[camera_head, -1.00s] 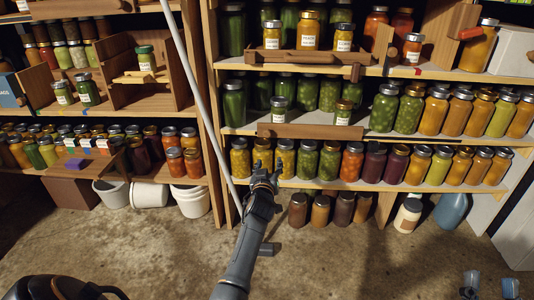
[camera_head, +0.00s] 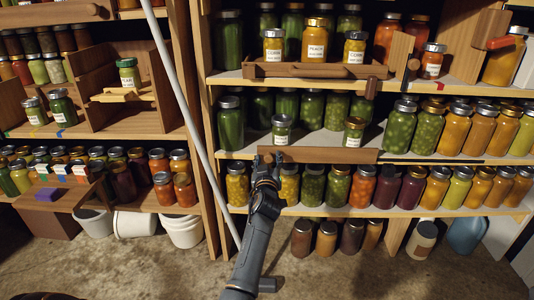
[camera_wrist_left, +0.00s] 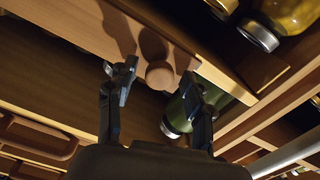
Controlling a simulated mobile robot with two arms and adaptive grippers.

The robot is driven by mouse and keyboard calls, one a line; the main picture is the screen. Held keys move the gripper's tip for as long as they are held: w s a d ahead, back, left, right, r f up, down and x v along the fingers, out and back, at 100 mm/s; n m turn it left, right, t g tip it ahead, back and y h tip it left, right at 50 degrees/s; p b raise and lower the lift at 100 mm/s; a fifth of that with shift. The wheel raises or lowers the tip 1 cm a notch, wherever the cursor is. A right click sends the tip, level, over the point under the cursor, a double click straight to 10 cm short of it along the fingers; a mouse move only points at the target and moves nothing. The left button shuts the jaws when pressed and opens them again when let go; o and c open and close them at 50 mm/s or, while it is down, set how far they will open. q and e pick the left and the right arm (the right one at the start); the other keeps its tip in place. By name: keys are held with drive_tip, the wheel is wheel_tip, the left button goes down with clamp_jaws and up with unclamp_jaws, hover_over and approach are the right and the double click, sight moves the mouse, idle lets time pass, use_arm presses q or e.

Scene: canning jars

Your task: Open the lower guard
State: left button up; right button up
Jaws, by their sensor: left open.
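The lower guard (camera_head: 325,156) is a flat wooden board along the front edge of the middle shelf, below two small labelled jars. My left gripper (camera_head: 267,158) is at the left end of this board, its arm rising from below. In the left wrist view my left gripper (camera_wrist_left: 158,84) is open, with a round wooden knob (camera_wrist_left: 160,75) showing between its two fingers. The knob stands out from a wooden board (camera_wrist_left: 80,25); I cannot tell whether the fingers touch it. The gripper hides part of the board's left end in the head view. My right gripper is not in view.
A wooden rail (camera_head: 315,71) fronts labelled jars on the shelf above. A green jar (camera_wrist_left: 178,115) shows behind the right finger in the left wrist view. A pale pole (camera_head: 190,110) slants down left of my gripper. Jars fill the lower shelf (camera_head: 390,211).

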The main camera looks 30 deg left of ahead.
use_arm(q)
drive_tip(key=shift+w+a, duration=0.15)
drive_tip(key=shift+w, duration=0.15)
drive_tip(key=shift+r, duration=0.1)
drive_tip(key=shift+c, duration=0.4)
clamp_jaws()
